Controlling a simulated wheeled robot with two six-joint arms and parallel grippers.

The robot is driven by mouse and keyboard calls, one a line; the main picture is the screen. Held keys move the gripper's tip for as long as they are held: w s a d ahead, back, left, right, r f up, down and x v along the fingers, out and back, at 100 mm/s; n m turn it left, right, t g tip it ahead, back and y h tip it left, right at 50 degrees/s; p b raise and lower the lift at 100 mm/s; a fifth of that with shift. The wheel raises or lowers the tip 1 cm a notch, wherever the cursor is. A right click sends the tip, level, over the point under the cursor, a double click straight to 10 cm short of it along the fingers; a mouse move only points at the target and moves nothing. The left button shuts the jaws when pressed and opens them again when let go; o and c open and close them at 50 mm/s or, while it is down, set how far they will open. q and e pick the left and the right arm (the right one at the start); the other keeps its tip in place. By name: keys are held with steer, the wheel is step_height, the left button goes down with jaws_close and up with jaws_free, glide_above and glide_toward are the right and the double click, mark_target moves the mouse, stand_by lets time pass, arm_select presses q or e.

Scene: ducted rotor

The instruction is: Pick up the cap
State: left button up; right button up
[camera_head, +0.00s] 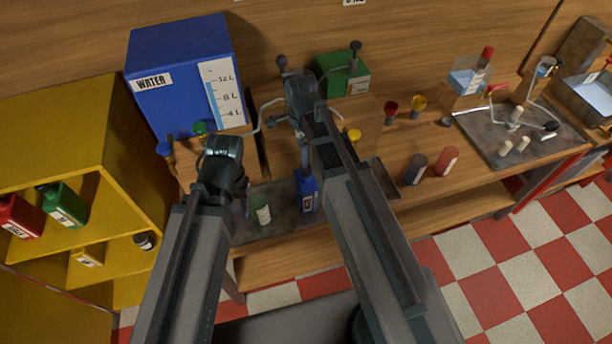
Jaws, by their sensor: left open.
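Several small coloured caps are in view, and I cannot tell which one is meant. A blue cap (164,149) and a green cap (200,127) are on the wooden block at left. A yellow cap (354,135) is on wood just right of my right arm. My right arm reaches up the middle and covers part of the bench. Its jaws cannot be made out.
A blue water tank (180,85) and a green box (343,75) stand at the back. A blue bottle (307,191) stands between my arms. A yellow shelf (60,110) is at left. A grey tray (500,125) lies farther right.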

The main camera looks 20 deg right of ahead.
mark_target(306, 170)
step_height(306, 170, down, 3)
steer(key=shift+f+b, duration=0.1)
steer(key=shift+b, duration=0.85)
steer(key=f+b, duration=0.2)
steer(key=d+f+b, duration=0.1)
steer(key=f+b, duration=0.2)
steer(key=shift+d, duration=0.1)
arm_select(q)
step_height(306, 170, down, 8)
arm_select(e)
steer(key=shift+r, duration=0.1)
jaws_close()
arm_select(q)
steer(key=shift+r, duration=0.15)
arm_select(e)
steer(key=shift+r, duration=0.15)
